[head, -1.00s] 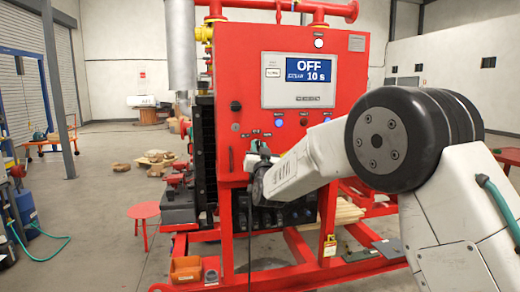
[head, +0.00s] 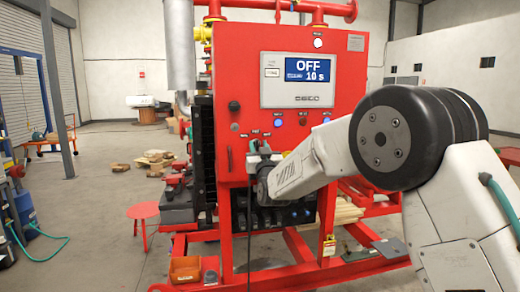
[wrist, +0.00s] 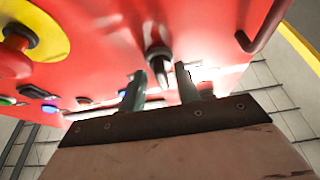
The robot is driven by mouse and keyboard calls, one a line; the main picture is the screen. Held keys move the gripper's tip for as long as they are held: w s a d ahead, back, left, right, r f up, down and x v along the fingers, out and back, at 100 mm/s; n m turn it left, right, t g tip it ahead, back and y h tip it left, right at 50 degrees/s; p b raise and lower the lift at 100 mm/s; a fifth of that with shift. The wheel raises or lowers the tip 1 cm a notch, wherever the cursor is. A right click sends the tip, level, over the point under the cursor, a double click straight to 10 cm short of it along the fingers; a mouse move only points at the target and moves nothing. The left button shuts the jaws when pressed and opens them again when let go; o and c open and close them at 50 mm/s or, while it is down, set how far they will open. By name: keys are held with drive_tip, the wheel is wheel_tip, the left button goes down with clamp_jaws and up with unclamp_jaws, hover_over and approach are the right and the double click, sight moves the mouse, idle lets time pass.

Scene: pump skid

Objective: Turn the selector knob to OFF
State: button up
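The selector knob (wrist: 158,62) is a dark knob standing out from the red panel in the wrist view. My gripper (wrist: 160,74) is open, with one finger on each side of the knob in the picture and a visible gap on both sides. I cannot tell how deep the knob lies between the fingertips. In the head view my gripper (head: 258,150) is at the lower left of the red control panel (head: 235,75) and hides the knob. The panel's display (head: 307,70) reads OFF and 10 s. The knob's pointing direction against its labels is not readable.
A yellow-ringed red button (wrist: 18,42) and several small coloured buttons are left of the knob in the wrist view. A dark red handle (wrist: 262,27) is at right.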

drive_tip(key=v, duration=0.8)
idle(0.4)
